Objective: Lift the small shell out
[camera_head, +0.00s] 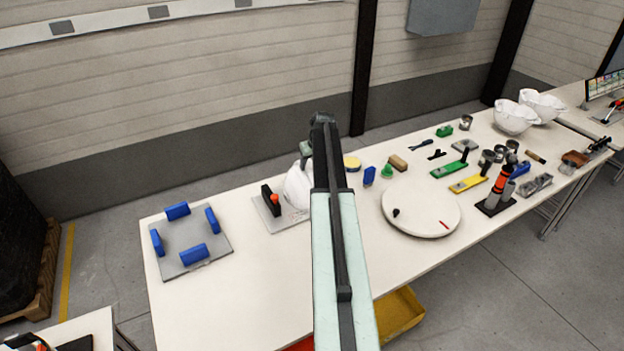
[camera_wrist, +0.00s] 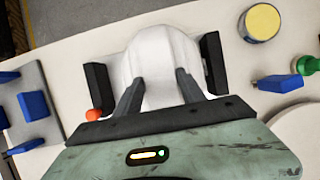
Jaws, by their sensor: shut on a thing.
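The small shell (camera_head: 297,188) is white and stands on a grey fixture plate (camera_head: 265,212), partly hidden behind my arm in the head view. In the wrist view the shell (camera_wrist: 160,60) sits between two black blocks, a left one (camera_wrist: 97,88) and a right one (camera_wrist: 213,63). My gripper (camera_wrist: 158,86) has its two dark fingers on either side of the shell, shut on it. An orange knob (camera_wrist: 93,114) sits at the foot of the left block. Whether the shell touches the plate cannot be told.
A grey plate with several blue blocks (camera_head: 177,211) lies to the left on the table. A white turntable (camera_head: 421,212), a yellow-topped tin (camera_head: 352,163) and a blue block (camera_head: 369,176) are to the right. Larger white shells (camera_head: 513,118) stand at the far right.

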